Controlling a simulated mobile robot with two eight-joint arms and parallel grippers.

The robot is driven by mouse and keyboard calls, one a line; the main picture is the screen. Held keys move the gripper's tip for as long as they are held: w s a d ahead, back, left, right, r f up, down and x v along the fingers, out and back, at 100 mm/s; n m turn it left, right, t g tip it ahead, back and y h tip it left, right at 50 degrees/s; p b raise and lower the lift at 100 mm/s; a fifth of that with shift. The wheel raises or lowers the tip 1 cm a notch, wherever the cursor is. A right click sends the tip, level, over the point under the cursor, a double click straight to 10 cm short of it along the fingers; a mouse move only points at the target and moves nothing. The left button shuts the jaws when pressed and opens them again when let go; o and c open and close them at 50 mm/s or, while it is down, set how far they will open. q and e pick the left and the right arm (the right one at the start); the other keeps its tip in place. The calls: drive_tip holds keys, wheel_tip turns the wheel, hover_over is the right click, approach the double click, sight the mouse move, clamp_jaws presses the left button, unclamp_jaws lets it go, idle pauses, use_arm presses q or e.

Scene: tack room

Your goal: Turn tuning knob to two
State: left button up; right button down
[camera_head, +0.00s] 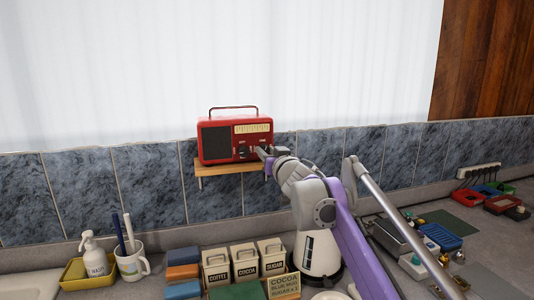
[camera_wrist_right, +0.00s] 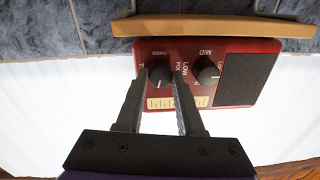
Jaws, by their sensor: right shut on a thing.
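The red radio (camera_head: 222,127) stands on a small wooden shelf on the tiled wall. Its front has a dark speaker grille, a pale dial strip and two dark knobs. My right gripper (camera_head: 262,151) reaches the right-hand knob from the front. In the upside-down right wrist view, its two fingers (camera_wrist_right: 165,80) lie on either side of the tuning knob (camera_wrist_right: 160,74), closed on it. The knob's pointer and scale are partly hidden by the fingers, so I cannot read its setting. The second knob (camera_wrist_right: 207,72), beside LOW and MID marks, is free. My left gripper is not in view.
The wooden shelf (camera_head: 228,168) sits just under the radio. Below, the counter holds labelled canisters (camera_head: 245,262), a mug with pens (camera_head: 131,264), a soap bottle (camera_head: 93,255) and a blue tray (camera_head: 440,237). A silver pole (camera_head: 395,216) slants near my right arm.

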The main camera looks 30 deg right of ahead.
drive_tip(key=shift+f+m+h+p, duration=0.1)
drive_tip(key=shift+m+h+p, duration=0.3)
drive_tip(key=shift+m, duration=7.3)
drive_tip(key=c, duration=0.5)
unclamp_jaws()
drive_tip(key=shift+s, duration=0.1)
